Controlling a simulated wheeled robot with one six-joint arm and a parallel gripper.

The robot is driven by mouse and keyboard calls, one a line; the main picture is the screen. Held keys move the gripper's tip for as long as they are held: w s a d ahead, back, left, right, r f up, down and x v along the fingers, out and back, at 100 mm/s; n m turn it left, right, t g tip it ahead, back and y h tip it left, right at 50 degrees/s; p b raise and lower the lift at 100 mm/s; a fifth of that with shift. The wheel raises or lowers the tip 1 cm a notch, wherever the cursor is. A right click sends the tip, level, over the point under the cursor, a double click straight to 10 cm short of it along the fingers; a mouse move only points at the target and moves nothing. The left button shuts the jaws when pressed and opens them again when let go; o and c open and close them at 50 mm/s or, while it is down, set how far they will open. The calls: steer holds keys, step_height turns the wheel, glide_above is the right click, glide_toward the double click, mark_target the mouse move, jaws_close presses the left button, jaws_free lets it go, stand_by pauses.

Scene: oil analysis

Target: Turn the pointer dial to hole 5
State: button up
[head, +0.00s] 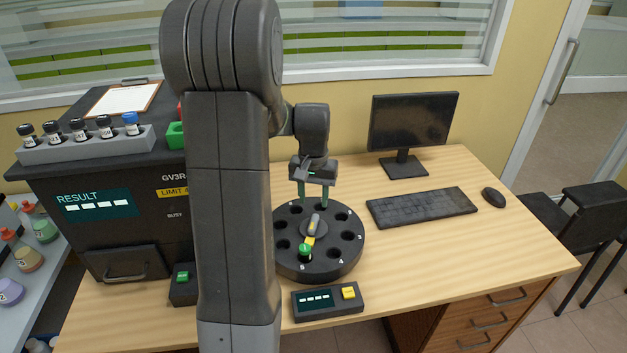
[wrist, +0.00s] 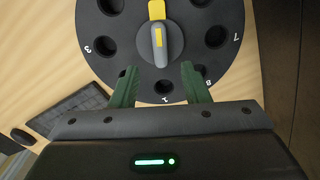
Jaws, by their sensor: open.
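The round black dial (head: 330,268) lies on the desk with numbered holes around its rim; it also fills the top of the wrist view (wrist: 205,14). Its grey pointer knob (head: 314,223) has a yellow tip (head: 308,242). The tip points to the near side, at the hole that seems labelled 5, and away from hole 1 in the wrist view. A green-capped vial (head: 305,250) stands in that near hole. My gripper (head: 313,206) has green fingers, open and empty, over the far side by hole 1; they also show in the wrist view (wrist: 159,72), apart from the knob.
A small box with a display and yellow button (head: 349,292) sits in front of the dial. The black analyser (head: 125,215) stands at left with a rack of vials (head: 88,146) on top. A keyboard (head: 421,207) and monitor (head: 413,120) are at right. The front right desk is clear.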

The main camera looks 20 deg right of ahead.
step_height(320, 180, up, 6)
glide_above(313, 221)
steer(key=shift+f, duration=0.1)
stand_by(0.5)
step_height(313, 221, down, 14)
steer(key=shift+r, duration=0.1)
stand_by(0.4)
